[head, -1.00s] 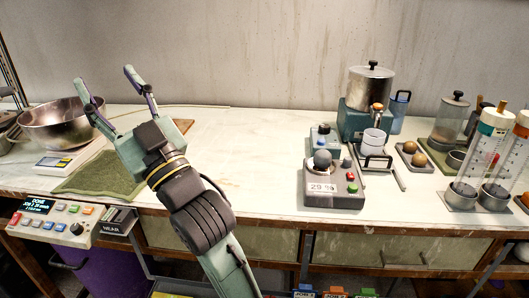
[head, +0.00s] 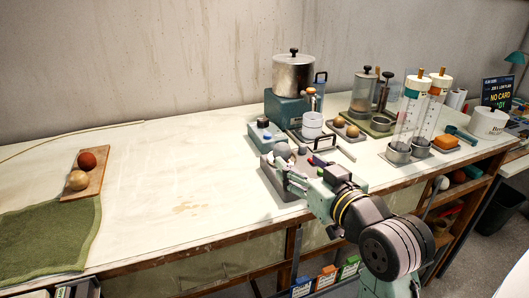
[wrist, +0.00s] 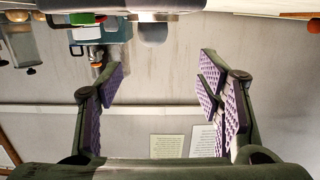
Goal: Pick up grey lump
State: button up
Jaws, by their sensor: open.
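The grey lump (head: 282,150) is a round grey ball resting on the top of a grey bench device (head: 268,178). In the wrist view, which appears upside down, the lump (wrist: 153,34) shows at the top, between and beyond the fingertips. My gripper (head: 288,174) is at the device, its fingers close to the lump and partly covering the device front in the head view. In the wrist view my gripper (wrist: 160,75) has its two purple-padded fingers spread wide with nothing between them. Whether a finger touches the device cannot be told.
A teal machine with a metal pot (head: 293,75) stands behind. A white cup (head: 312,124), a tray of brown balls (head: 347,128) and clear cylinders (head: 410,110) are to the right. A board with two balls (head: 83,173) and a green cloth (head: 45,238) lie left. The middle bench is clear.

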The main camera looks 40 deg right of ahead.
aim_at(285, 150)
jog(key=shift+s+d+f, duration=0.15)
jog(key=shift+s+d, duration=0.05)
jog(key=p+x, duration=0.1)
jog(key=x, duration=0.4)
jog(key=shift+d, duration=0.2)
jog(key=p+x, duration=0.2)
jog(key=x, duration=0.2)
jog(key=shift+w+d+p, duration=0.1)
jog(key=shift+w+p, duration=0.05)
jog(key=shift+p, duration=0.25)
jog(key=shift+w+d+f, duration=0.1)
jog(key=shift+w+f, duration=0.1)
jog(key=shift+w, duration=0.25)
jog(key=c, duration=1.4)
jog(key=shift+r, duration=0.1)
